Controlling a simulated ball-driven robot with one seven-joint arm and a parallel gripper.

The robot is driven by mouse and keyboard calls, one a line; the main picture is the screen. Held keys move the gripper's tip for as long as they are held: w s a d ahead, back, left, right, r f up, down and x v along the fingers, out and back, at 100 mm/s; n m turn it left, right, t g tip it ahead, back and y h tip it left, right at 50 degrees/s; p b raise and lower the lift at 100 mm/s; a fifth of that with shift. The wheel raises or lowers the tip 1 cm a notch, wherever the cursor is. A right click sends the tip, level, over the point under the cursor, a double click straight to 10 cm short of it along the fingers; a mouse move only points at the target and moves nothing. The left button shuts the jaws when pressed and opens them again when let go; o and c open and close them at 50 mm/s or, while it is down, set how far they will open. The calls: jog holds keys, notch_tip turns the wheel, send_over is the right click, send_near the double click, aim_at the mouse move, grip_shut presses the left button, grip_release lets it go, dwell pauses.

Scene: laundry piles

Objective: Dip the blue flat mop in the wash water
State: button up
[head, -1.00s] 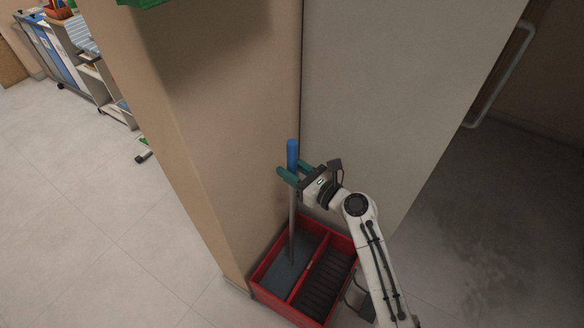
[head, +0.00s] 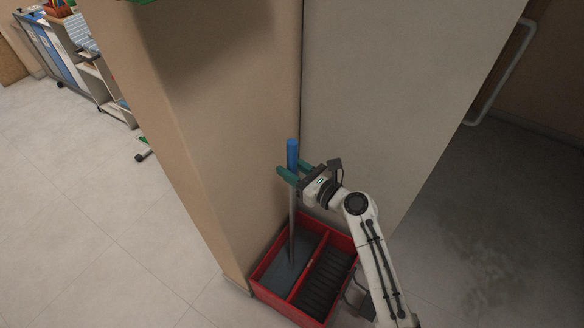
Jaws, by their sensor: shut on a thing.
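The mop (head: 292,215) stands upright, with a blue grip at the top of a grey pole. My gripper (head: 287,174) has green fingers and is shut on the pole just below the blue grip. The pole runs down into the left compartment of a red bucket (head: 266,295). That compartment holds grey-blue wash water (head: 281,275). The mop's flat head is not clearly seen; the pole's lower end meets the water. The right compartment holds a dark ribbed wringer (head: 325,283).
The bucket stands on the floor close against a beige wall corner (head: 200,150) and a grey panel (head: 385,100). Shelves and carts (head: 75,60) stand at the far left. Open tiled floor (head: 90,220) lies to the left. A dark wet-looking patch (head: 490,260) is on the floor at right.

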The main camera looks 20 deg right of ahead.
jog(key=shift+f, duration=0.3)
dwell(0.8)
notch_tip(320, 180, up, 24)
jog(key=p, duration=2.1)
jog(key=shift+f, duration=0.25)
dwell(0.5)
